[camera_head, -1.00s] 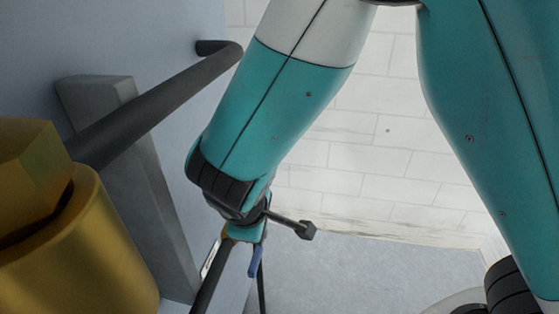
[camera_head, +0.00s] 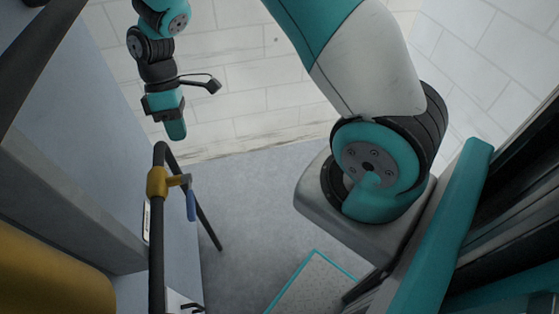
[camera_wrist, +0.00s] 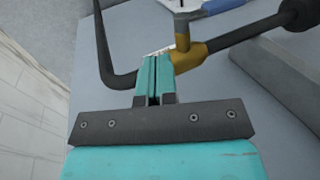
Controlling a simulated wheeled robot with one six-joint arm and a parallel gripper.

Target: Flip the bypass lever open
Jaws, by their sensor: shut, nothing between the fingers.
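The bypass lever (camera_head: 191,205) is a blue handle on a short metal stem from a brass valve body (camera_head: 157,181) on a dark pipe (camera_head: 157,235). It points roughly along the pipe, beside it. In the wrist view the blue lever (camera_wrist: 222,6) is at the top edge, partly cut off, above the brass valve (camera_wrist: 188,55). My gripper (camera_head: 176,130) is shut and empty, above the valve in the head view and apart from the lever. In the wrist view my gripper's teal fingertips (camera_wrist: 155,62) are together, appearing just in front of the valve; their gap to it is unclear.
A pale cabinet wall (camera_head: 75,200) stands left of the pipe. A large brass fitting (camera_head: 50,275) is at lower left. A thin dark rod or pipe leg (camera_head: 205,215) slants down to the right. Grey floor (camera_head: 250,200) is open right of the valve.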

